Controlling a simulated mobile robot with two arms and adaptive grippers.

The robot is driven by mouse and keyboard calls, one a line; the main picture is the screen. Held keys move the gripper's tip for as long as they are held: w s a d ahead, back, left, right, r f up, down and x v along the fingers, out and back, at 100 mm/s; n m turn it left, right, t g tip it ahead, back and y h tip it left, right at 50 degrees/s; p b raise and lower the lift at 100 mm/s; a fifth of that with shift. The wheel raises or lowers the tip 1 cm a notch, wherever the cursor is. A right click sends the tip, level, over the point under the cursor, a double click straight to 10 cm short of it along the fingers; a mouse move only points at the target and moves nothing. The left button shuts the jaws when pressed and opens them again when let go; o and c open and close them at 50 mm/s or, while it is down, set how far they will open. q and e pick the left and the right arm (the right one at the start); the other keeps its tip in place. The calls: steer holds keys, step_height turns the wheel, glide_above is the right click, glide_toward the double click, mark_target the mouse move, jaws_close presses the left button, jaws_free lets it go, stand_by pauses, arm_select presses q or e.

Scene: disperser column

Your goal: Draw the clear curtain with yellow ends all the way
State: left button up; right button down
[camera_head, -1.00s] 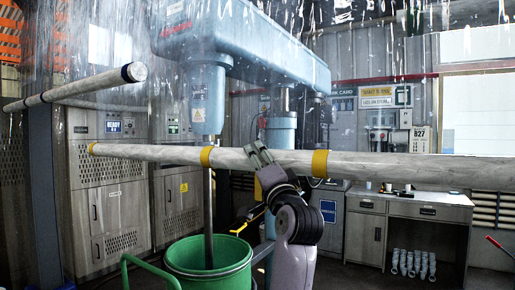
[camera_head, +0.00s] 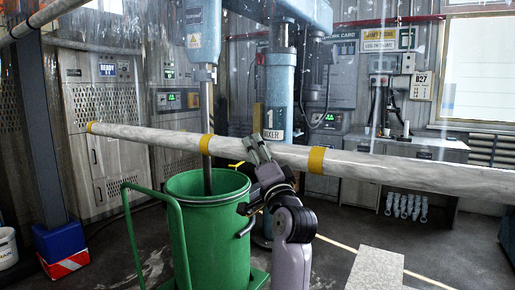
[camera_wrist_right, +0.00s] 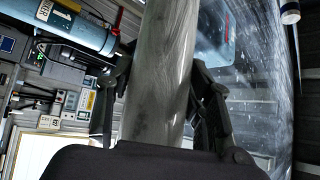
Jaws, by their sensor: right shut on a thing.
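The curtain's long pale, streaked bar (camera_head: 400,172) crosses the head view, sloping slightly down to the right. It has yellow bands, one at its far left end and two nearer the middle. A clear, smeared sheet shows faintly in the wrist view (camera_wrist_right: 258,85); its edges are hard to make out. My right gripper (camera_head: 258,151) is shut on the bar between the two middle bands. In the wrist view the bar (camera_wrist_right: 160,75) runs between its fingers (camera_wrist_right: 160,95). My left gripper is not in view.
A green bin (camera_head: 210,235) with a mixer shaft in it stands below and behind the bar. A second bar (camera_head: 55,12) is at upper left. A blue-red box (camera_head: 62,245) sits left and a bench (camera_head: 430,150) at the back. Floor shows right of the bin.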

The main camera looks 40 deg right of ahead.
steer(key=shift+f, duration=0.2)
steer(key=c, duration=0.8)
jaws_free()
steer(key=shift+r, duration=0.1)
steer(key=v, duration=1.2)
